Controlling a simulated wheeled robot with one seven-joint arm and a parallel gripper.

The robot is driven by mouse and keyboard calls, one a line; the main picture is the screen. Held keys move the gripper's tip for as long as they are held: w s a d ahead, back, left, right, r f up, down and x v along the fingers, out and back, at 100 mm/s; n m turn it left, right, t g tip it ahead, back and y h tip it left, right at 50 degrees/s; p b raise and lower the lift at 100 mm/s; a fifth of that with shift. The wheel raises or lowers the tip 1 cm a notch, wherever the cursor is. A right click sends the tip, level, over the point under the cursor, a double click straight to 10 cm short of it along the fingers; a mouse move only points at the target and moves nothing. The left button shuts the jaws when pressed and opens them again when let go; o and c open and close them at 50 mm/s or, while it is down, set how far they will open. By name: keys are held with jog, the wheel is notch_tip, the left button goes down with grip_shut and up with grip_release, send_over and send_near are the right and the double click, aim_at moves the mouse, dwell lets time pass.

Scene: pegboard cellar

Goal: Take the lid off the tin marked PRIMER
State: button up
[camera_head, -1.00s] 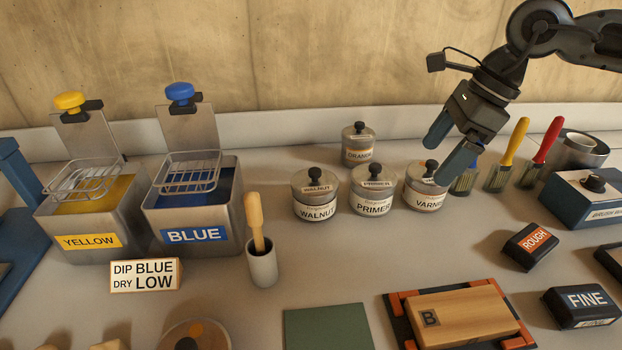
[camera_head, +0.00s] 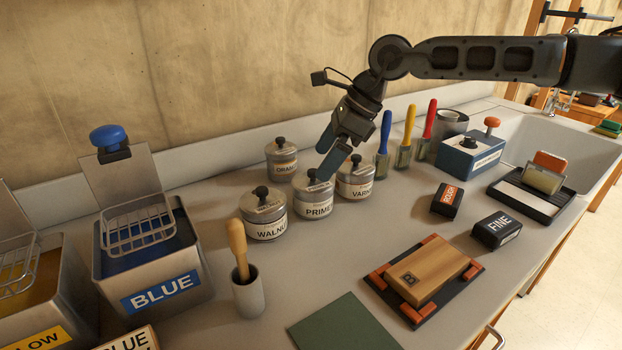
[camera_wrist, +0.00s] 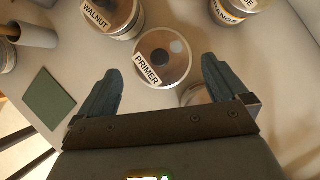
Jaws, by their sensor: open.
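The tin marked PRIMER (camera_head: 313,208) is a round metal tin with a white label, standing upright on the counter with its lid (camera_head: 318,188) on. The lid has a dark knob. My gripper (camera_head: 322,158) is above it, open and empty, with blue-grey fingers pointing down. One finger hides part of the lid in the head view. In the wrist view the PRIMER tin (camera_wrist: 172,66) lies ahead, between the two spread fingers (camera_wrist: 161,65), apart from both.
WALNUT (camera_head: 265,222) stands left of PRIMER, VARNISH (camera_head: 357,186) close on its right, ORANGE (camera_head: 281,165) behind. A cup with a wooden-handled tool (camera_head: 249,292) is in front left. Several brushes (camera_head: 406,150) stand to the right. A wooden block (camera_head: 430,272) lies in front right.

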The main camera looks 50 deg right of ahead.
jog(key=shift+x, duration=1.9)
jog(key=shift+s+d+f, duration=0.1)
jog(key=shift+s, duration=0.05)
jog(key=shift+c, duration=0.4)
jog(key=c, duration=0.6)
